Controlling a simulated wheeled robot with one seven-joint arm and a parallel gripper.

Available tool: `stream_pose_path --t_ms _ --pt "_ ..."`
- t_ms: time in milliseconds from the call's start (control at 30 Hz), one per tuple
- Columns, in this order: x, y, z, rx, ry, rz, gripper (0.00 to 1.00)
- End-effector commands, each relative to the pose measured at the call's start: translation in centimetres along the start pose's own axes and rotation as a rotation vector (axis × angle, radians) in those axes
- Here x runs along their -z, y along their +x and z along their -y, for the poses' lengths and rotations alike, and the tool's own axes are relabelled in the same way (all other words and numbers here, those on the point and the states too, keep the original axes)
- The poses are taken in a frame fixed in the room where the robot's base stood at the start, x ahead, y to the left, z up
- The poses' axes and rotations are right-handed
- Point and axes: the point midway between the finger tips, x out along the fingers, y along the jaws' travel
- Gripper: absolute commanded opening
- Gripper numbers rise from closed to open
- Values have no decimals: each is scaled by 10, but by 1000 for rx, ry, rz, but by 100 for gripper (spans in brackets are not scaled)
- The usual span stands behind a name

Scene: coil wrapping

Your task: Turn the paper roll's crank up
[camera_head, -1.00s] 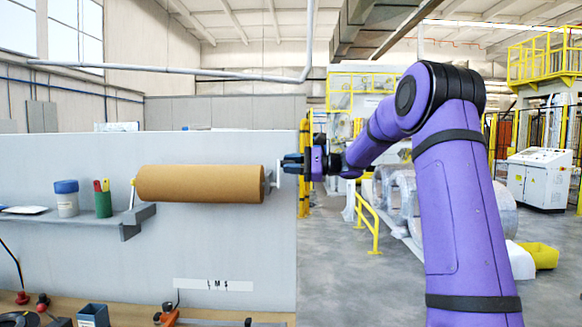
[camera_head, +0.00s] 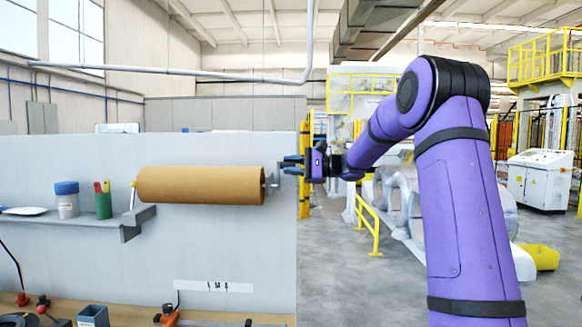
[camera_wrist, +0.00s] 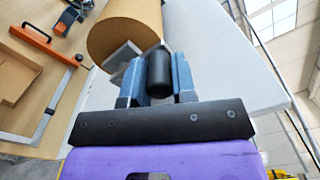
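The brown paper roll (camera_head: 200,185) lies level on its holder against the grey panel. The crank (camera_head: 272,181) is at the roll's right end, a small pale metal part partly hidden by my gripper. My gripper (camera_head: 286,165) is at the crank, just right of the roll's end. In the wrist view, the crank's black handle (camera_wrist: 159,72) stands between the blue fingers of my gripper (camera_wrist: 160,80). The fingers press close along both its sides, and no clear gap shows. The near end of the roll (camera_wrist: 122,45) shows just beyond.
A grey shelf (camera_head: 90,221) left of the roll bears a white jar (camera_head: 67,202) with a blue lid and a green cup (camera_head: 103,206). A wooden bench (camera_head: 250,317) with tools lies below. The panel's right edge is close behind my gripper; open floor lies right of it.

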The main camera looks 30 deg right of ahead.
Motion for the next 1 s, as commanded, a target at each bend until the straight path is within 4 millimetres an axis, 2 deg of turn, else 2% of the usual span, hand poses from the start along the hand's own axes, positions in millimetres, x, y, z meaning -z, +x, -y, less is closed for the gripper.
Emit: stream_pose_path --t_ms 33,100,467,567,1000 --pt "1 0 -1 -1 4 0 34" --pt "1 0 -1 -1 3 0 50" --pt "1 -5 0 0 2 -2 50" --pt "1 -15 0 0 2 -2 50" --pt "1 -92 -1 1 3 -2 50"
